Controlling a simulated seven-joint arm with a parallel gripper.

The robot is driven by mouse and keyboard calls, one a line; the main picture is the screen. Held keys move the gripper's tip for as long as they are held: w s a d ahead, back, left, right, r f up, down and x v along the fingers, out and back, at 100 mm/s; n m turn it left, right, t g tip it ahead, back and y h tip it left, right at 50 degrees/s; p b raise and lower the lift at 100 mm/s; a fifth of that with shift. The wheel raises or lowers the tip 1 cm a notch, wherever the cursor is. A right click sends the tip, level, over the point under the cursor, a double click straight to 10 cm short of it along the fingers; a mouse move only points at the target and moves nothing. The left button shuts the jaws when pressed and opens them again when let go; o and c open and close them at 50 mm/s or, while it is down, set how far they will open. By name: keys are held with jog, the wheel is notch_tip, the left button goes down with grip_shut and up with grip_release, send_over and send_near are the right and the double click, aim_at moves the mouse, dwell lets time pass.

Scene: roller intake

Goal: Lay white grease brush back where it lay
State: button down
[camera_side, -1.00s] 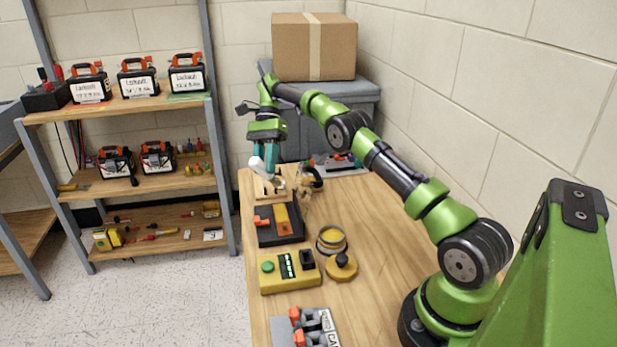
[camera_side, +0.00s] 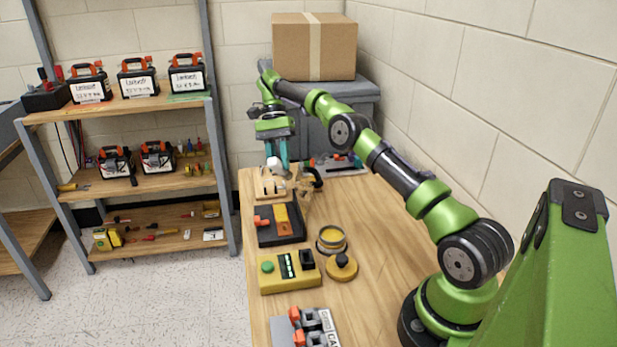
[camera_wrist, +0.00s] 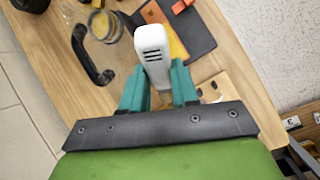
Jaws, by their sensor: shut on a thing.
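My gripper (camera_side: 277,155) is above the far end of the wooden bench, its teal fingers pointing down. It is shut on the white grease brush (camera_side: 275,164), whose pale end shows below the fingers. In the wrist view the white brush (camera_wrist: 153,50) stands out between the teal fingertips (camera_wrist: 158,88), its slotted face toward the camera. A light wooden holder (camera_side: 268,188) is on the bench just below the brush. A corner of this holder shows in the wrist view (camera_wrist: 222,88). Whether the brush touches the holder I cannot tell.
A black curved handle (camera_wrist: 88,58) lies close to the gripper. A dark tray (camera_side: 282,238) with yellow and orange pieces, a round tin (camera_side: 331,240) and a yellow box with a green button (camera_side: 288,272) stand nearer. The bench (camera_side: 375,225) is clear to the right.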

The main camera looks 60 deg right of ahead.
jog(key=shift+w+d+r+n+h, duration=0.1)
jog(key=shift+d+n+h, duration=0.45)
jog(key=shift+d, duration=0.25)
jog(key=shift+w+d+r+n+h, duration=0.1)
jog(key=shift+d+n+h, duration=0.45)
jog(key=shift+d, duration=0.2)
jog(key=d+r+n+t+h, duration=0.3)
jog(key=d+r+n+t, duration=0.1)
jog(key=t+h, duration=0.2)
jog(key=t, duration=0.2)
send_over(341, 211)
jog(key=s+a, duration=0.1)
notch_tip(341, 211, down, 7)
jog(key=shift+f, duration=4.2)
jog(key=shift+f, duration=0.45)
